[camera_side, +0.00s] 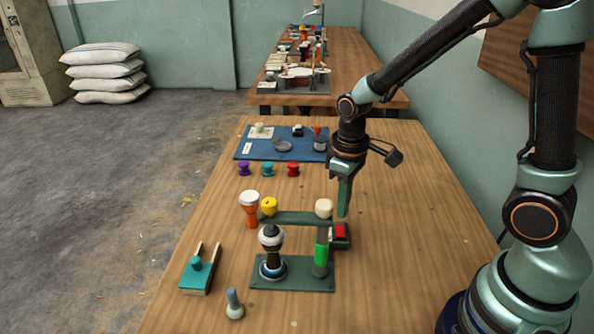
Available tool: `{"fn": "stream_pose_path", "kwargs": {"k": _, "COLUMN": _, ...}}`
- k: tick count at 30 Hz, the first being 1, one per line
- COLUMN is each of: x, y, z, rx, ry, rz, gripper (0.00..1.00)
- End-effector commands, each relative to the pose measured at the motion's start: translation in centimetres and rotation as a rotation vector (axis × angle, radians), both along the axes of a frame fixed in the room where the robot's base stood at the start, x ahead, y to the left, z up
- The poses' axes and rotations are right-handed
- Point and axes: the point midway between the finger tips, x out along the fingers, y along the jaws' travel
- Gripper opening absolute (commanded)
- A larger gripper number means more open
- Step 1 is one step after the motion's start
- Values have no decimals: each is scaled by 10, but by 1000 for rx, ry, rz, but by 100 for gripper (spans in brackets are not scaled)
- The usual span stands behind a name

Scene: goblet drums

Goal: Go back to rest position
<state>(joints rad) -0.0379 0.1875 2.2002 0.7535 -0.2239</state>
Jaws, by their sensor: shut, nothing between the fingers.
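My gripper (344,208) points down above the wooden table, just behind and to the right of a cream block (323,208). It is shut with nothing visible in it. My arm comes in from the right side. The cream block and a yellow piece (269,206) sit at the two ends of a green bar (296,218) on a fixture. Below the bar, a black-and-white drum-shaped piece (271,240) stands on the left of the green base plate (298,283) and a green post (320,256) on the right.
An orange goblet drum (250,213) stands left of the fixture. A red-topped box (341,231) is close below my gripper. Purple, teal and red spools (293,170) stand before a blue mat (270,150). A teal-and-wood tool (198,268) lies front left. The table's right side is clear.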

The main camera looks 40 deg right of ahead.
Motion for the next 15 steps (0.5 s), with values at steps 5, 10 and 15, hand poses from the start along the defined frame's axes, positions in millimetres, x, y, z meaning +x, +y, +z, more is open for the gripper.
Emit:
{"fn": "stream_pose_path", "kwargs": {"k": 5, "x": 0, "y": 0, "z": 11, "rx": 0, "ry": -1, "rz": 0, "gripper": 0}}
{"fn": "stream_pose_path", "kwargs": {"k": 10, "x": 0, "y": 0, "z": 14, "rx": 0, "ry": 1, "rz": 0, "gripper": 0}}
{"fn": "stream_pose_path", "kwargs": {"k": 15, "x": 0, "y": 0, "z": 13, "rx": 0, "ry": 0, "rz": 0, "gripper": 0}}
